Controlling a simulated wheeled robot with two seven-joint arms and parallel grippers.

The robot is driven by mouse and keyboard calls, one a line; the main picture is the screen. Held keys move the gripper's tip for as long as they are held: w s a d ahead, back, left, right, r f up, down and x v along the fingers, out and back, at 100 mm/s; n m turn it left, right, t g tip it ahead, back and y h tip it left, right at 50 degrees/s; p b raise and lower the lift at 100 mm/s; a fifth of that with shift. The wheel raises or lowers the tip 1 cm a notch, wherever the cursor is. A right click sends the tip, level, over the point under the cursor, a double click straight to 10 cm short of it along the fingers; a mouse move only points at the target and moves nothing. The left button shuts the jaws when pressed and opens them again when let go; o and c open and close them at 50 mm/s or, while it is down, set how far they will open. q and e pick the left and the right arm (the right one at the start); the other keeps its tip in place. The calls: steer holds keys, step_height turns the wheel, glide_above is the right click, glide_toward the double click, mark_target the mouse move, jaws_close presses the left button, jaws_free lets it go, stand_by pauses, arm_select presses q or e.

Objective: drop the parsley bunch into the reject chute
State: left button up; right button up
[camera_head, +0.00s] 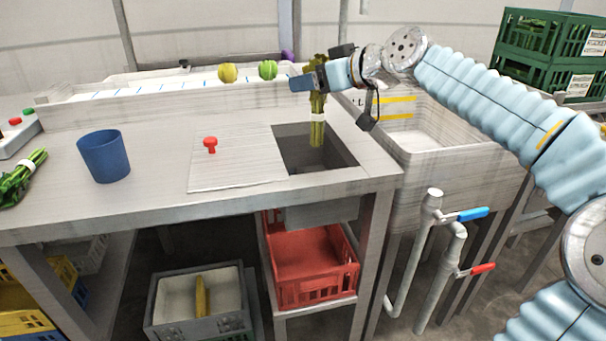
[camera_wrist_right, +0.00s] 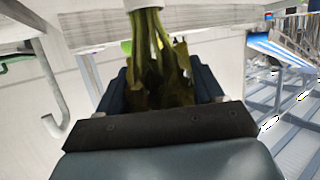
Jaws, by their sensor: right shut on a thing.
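The parsley bunch (camera_head: 317,130) has dull yellow-green leaves and pale stems with a white band. My right gripper (camera_head: 315,82) is shut on its leafy part and holds it upright, stems down. In the head view the stems overlap the square dark opening of the reject chute (camera_head: 345,158) in the table. I cannot tell whether the stem ends are inside it. In the right wrist view the leaves of the bunch (camera_wrist_right: 160,75) sit between the fingers. My left gripper is out of view.
A white board (camera_head: 235,170) with a red knob (camera_head: 210,145) lies left of the chute. A trough (camera_head: 150,98) runs behind, a sink (camera_head: 440,135) is at right, and a red crate (camera_head: 305,265) sits below.

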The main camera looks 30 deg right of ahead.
mark_target(324, 104)
step_height(324, 104, down, 4)
steer(key=shift+r+b, duration=0.1)
steer(key=shift+b, duration=1.05)
steer(key=shift+f+b, duration=0.35)
steer(key=shift+f, duration=0.3)
steer(key=o, duration=1.4)
steer(key=shift+o, duration=0.2)
steer(key=v, duration=1.3)
steer(key=shift+s, duration=0.4)
steer(key=shift+d+r, duration=0.1)
steer(key=shift+d, duration=0.1)
